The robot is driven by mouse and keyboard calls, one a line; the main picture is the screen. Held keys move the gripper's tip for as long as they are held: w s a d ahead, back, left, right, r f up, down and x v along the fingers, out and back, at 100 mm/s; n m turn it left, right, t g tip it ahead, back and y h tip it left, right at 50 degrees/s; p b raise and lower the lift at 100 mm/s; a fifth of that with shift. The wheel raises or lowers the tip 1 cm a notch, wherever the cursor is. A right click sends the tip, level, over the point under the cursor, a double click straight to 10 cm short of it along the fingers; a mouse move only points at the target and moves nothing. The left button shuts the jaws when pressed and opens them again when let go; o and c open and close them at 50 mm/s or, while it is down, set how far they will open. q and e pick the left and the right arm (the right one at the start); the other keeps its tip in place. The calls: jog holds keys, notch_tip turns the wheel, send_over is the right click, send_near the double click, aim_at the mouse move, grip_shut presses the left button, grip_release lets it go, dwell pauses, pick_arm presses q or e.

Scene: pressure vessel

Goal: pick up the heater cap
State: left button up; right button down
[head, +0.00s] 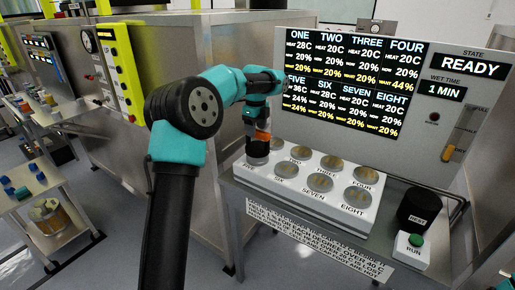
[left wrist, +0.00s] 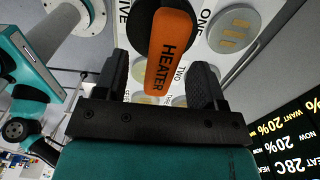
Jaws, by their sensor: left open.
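The heater cap is a black round cap with an orange handle marked HEATER (left wrist: 172,50). In the head view its orange part (head: 262,134) shows below my left gripper (head: 257,122), with its dark base over the pad marked FIVE. In the left wrist view my left gripper (left wrist: 160,75) is open, one black finger on each side of the orange handle. A gap shows on both sides of it, so I see no grip on the cap. My right gripper is in neither view.
A white plate (head: 300,192) carries several round metal pads in two rows. Behind it stands a readout panel (head: 350,80). A dark cylinder (head: 418,210) and a green RUN button (head: 415,240) are at the right. A cart (head: 45,235) with small parts stands at the left.

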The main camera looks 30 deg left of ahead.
aim_at(257, 138)
pick_arm(q)
jog(key=f, duration=0.4)
jog(key=shift+w+d+f, duration=0.15)
jog(key=shift+d+f, duration=0.05)
jog(key=shift+f, duration=0.2)
grip_shut()
dwell(0.5)
